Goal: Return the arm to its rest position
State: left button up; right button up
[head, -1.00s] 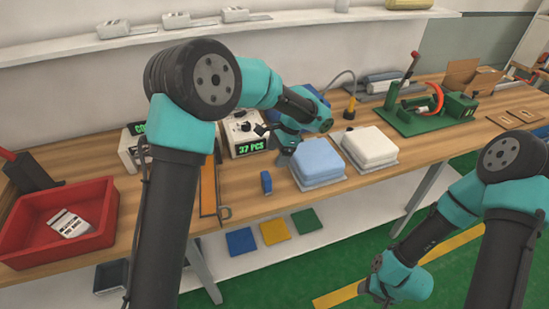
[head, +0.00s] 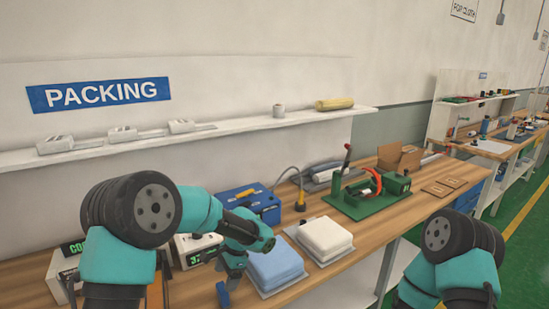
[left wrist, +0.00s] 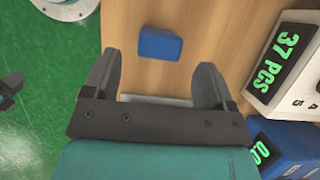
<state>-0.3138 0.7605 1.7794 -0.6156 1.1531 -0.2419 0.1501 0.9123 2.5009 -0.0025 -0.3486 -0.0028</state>
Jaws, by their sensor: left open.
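My left gripper (head: 232,264) hangs over the workbench, just left of the light blue pad (head: 275,268). In the left wrist view the left gripper (left wrist: 156,85) has its two fingers wide apart with nothing between them. The light blue pad lies on a thin grey tray. A white pad (head: 325,236) lies on a similar tray to its right. A small blue block (head: 222,295) is on the wood near my left gripper; it also shows in the left wrist view (left wrist: 159,44), beyond the fingertips. My right arm enters at lower right; its gripper is out of frame.
Counter boxes with green digits (head: 198,249) and a blue case (head: 250,202) stand behind the left gripper. A green fixture (head: 365,196) and a cardboard box (head: 400,158) are farther right. A wall shelf (head: 240,124) runs above the bench.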

aim_at(220, 290)
pick_arm(q)
jog(key=x, duration=0.7)
jog(key=shift+d, duration=0.1)
jog(key=v, duration=1.2)
jog(key=x, duration=1.1)
jog(key=shift+s+f, duration=0.1)
jog(key=shift+f, duration=0.25)
notch_tip(220, 290, up, 3)
jog(key=shift+r, duration=0.2)
jog(key=shift+s+r, duration=0.15)
jog(key=shift+s, duration=0.3)
pick_arm(e)
jog(key=shift+o, duration=0.4)
